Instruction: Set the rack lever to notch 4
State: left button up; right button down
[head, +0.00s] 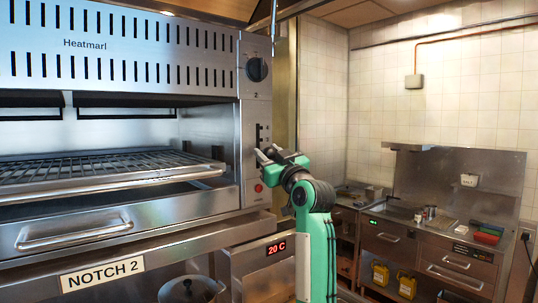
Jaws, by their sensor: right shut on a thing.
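The Heatmarl grill (150,60) fills the left of the head view. Its wire rack (95,168) lies level in the open chamber. The notched lever slot (259,133) is on the narrow right-hand panel, below the black dial (257,69). My right gripper (268,154) is at the lower part of this slot, shut on the rack lever; the fingers mostly hide the lever. I cannot read which notch the lever is in from the slot itself. A sign (102,274) on the front below reads NOTCH 2. My left gripper is not in view.
A red button (258,188) sits just below my right gripper. The drip tray handle (75,233) juts out in front. A unit showing 20 C (276,248) and a pot (191,290) are below. A steel counter (440,225) stands at the back right.

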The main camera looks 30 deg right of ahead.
notch_tip(320, 180, up, 6)
jog(key=p, duration=0.2)
jog(key=shift+r+p, duration=0.25)
jog(key=shift+p, duration=0.1)
jog(key=shift+r, duration=0.3)
jog(key=shift+s+d+r, duration=0.1)
jog(key=shift+s+r, duration=0.05)
jog(key=c, duration=1)
grip_release()
jog(key=shift+o, duration=0.3)
jog(key=shift+f, duration=0.2)
